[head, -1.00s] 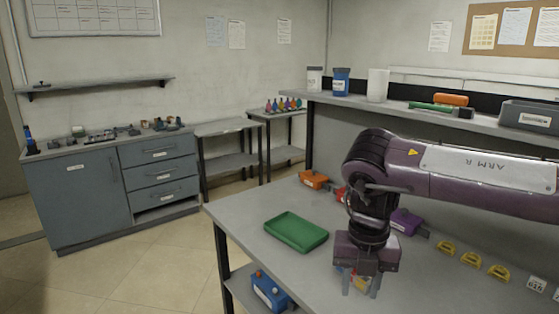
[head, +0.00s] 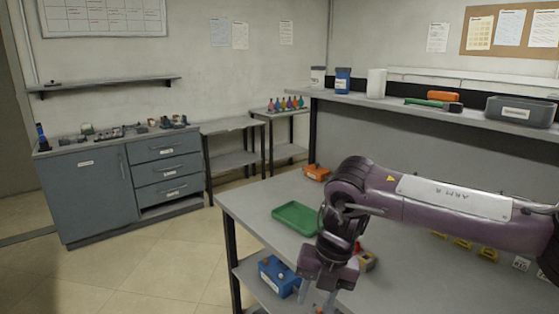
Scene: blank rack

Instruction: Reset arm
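My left gripper is not in view.
A green tray (head: 296,218) lies on the bench left of my arm, with an orange box (head: 316,173) behind it. Yellow holders (head: 462,244) stand at the right. A blue box (head: 277,275) is on the lower shelf. A raised shelf (head: 420,107) runs behind.

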